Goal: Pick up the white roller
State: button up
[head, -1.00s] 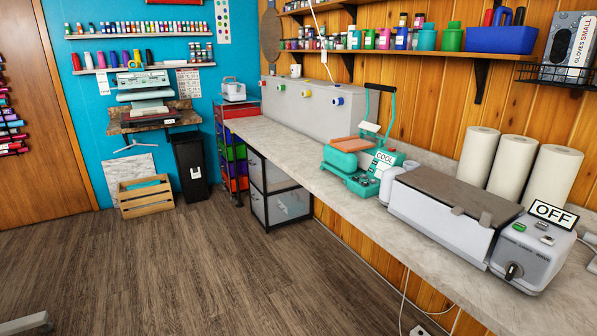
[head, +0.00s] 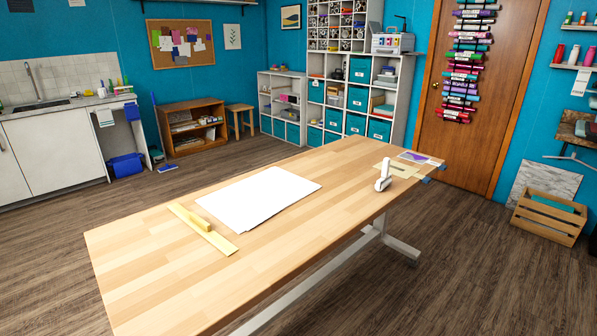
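A small white hand tool (head: 383,175), which looks like the white roller, stands near the right end of the wooden table (head: 300,240) in the head view. It sits at the edge of a tan sheet or board (head: 402,169). Its fine shape is too small to make out. My gripper is not in the head view.
Shelves (head: 350,95) and a wooden crate (head: 549,215) stand beyond. Floor right of the table is clear.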

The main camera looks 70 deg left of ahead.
aim_at(386, 180)
jog(key=u, duration=1.25)
jog(key=i, duration=3)
jog(key=u, duration=2.5)
